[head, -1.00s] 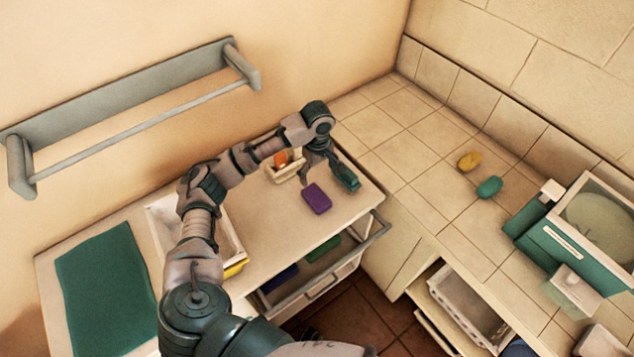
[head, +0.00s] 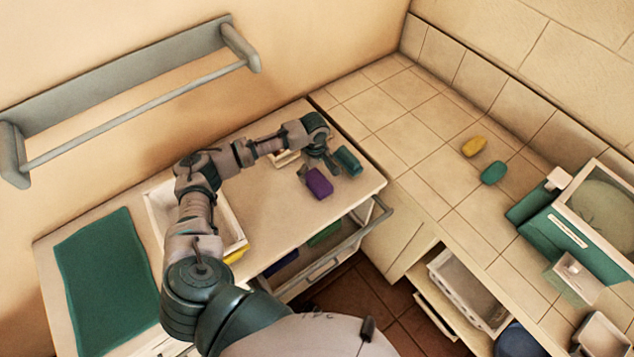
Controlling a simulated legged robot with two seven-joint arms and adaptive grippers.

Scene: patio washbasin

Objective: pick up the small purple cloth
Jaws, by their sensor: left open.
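The small purple cloth (head: 319,184) is a folded block lying on the cabinet top near its right front edge. My left gripper (head: 322,170) is open right at the cloth, with its fingers pointing down. One finger is at the cloth's left end and the other lies beyond it, beside a teal block (head: 348,160). I cannot tell whether the fingers touch the cloth. My right gripper is not in view.
The cabinet top (head: 275,215) also holds a teal mat (head: 107,280), a white tray (head: 235,232) and a small box (head: 284,158) partly behind my arm. An open drawer (head: 322,262) juts out below. Yellow (head: 474,146) and green (head: 493,172) pieces lie on the tiled counter.

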